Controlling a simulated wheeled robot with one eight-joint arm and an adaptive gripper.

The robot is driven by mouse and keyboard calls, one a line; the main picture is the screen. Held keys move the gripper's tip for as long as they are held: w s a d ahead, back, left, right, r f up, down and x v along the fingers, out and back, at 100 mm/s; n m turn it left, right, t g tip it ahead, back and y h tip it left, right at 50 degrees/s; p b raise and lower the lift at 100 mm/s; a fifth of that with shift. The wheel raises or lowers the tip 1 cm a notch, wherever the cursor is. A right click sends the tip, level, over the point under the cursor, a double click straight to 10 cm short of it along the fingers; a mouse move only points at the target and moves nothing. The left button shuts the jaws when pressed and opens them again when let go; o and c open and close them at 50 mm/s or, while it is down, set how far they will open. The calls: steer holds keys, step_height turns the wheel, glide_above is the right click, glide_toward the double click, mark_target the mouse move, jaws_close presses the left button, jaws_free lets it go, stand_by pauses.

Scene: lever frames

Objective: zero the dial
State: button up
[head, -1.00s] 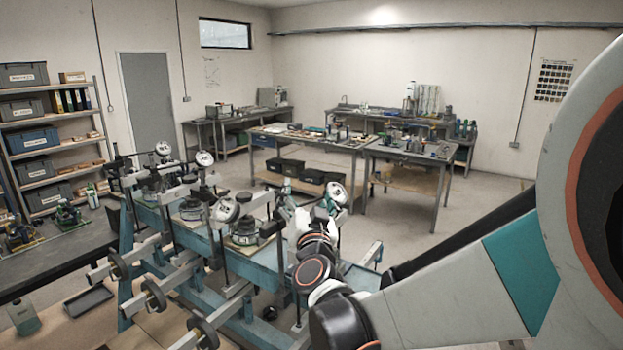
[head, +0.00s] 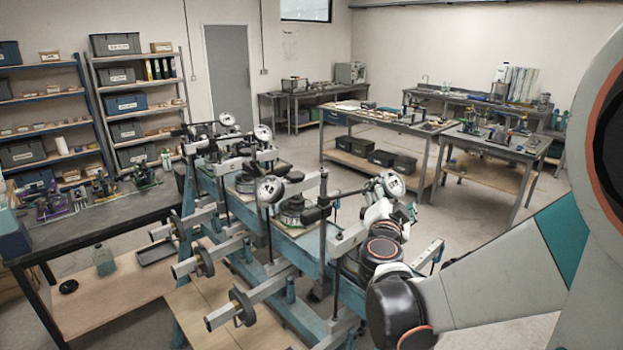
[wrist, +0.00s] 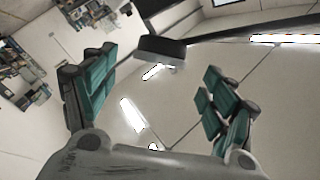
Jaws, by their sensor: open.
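Several round white dials stand on a blue lever frame bench (head: 297,262) in the head view. One dial (head: 269,189) is at the near middle, another dial (head: 392,184) is at the right beside my arm, and two more, a dial (head: 263,132) and a dial (head: 227,119), are farther back. Their needles are too small to read, and I cannot tell which dial is meant. My gripper (wrist: 158,64) is open, with its teal-padded fingers spread apart in the wrist view. No dial shows clearly between them.
Weighted lever arms (head: 240,308) stick out toward the left front of the bench. A dark table (head: 95,222) stands at the left, with shelves (head: 140,101) behind. Work tables (head: 495,148) stand at the back right. Open floor (head: 500,250) lies right of the bench.

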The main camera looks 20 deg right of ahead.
mark_target(392, 188)
steer(key=x, duration=0.7)
steer(key=shift+w, duration=0.1)
steer(key=shift+c, duration=0.6)
steer(key=c, duration=1)
